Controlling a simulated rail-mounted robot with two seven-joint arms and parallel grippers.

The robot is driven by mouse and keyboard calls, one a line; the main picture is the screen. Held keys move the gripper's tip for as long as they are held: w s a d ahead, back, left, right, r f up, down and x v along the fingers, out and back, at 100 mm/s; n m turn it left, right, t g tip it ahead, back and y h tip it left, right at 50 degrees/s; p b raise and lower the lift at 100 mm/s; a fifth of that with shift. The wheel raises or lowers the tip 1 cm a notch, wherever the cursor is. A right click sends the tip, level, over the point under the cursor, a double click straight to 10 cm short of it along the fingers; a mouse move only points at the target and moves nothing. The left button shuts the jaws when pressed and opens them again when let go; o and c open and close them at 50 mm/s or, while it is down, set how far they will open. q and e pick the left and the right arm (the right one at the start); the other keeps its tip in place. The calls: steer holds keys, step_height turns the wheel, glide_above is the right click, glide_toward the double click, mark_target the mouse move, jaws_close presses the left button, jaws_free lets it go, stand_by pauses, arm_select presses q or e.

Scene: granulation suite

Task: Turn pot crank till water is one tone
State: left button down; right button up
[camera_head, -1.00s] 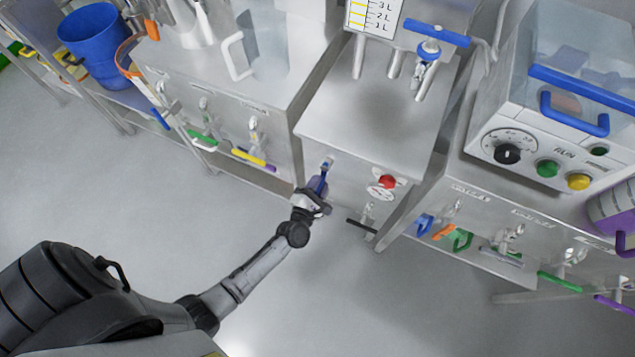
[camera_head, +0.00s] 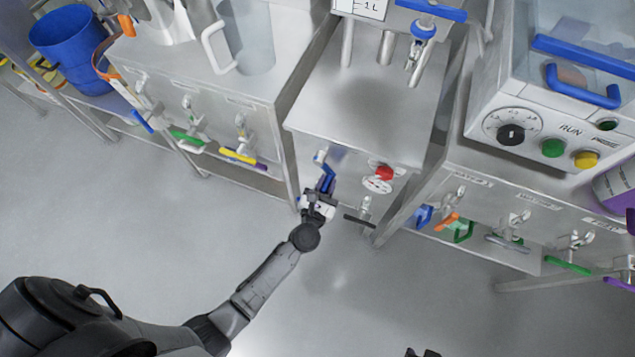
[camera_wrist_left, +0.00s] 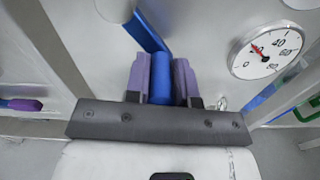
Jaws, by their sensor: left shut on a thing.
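The pot crank (camera_head: 328,176) is a blue arm and handle on the front of the steel cabinet in the middle. In the left wrist view its blue handle (camera_wrist_left: 162,78) stands between the purple finger pads. My left gripper (camera_head: 318,200) is shut on that handle. The handle hangs down and slightly to the right from its pivot. A round dial (camera_head: 377,185) with a red needle sits right of the crank, also in the left wrist view (camera_wrist_left: 266,50). The water inside the pot is not visible. A small dark part at the bottom edge may be my right gripper; its fingers are not clear.
A red knob (camera_head: 384,172) sits above the dial, and a tap with a dark lever (camera_head: 360,220) is below it. Taps with coloured levers line the left counter (camera_head: 215,110) and right bench. A machine with a black knob (camera_head: 511,135) is at right. The floor in front is clear.

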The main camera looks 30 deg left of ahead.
arm_select(q)
steer(key=shift+d+r, duration=0.15)
steer(key=shift+r, duration=0.1)
stand_by(0.3)
steer(key=c, duration=1)
jaws_free()
steer(key=shift+o, duration=0.2)
steer(key=shift+f, duration=0.1)
steer(key=s+d+p, duration=0.2)
steer(key=s, duration=1.1)
steer(key=shift+s, duration=0.3)
steer(key=shift+d, duration=0.1)
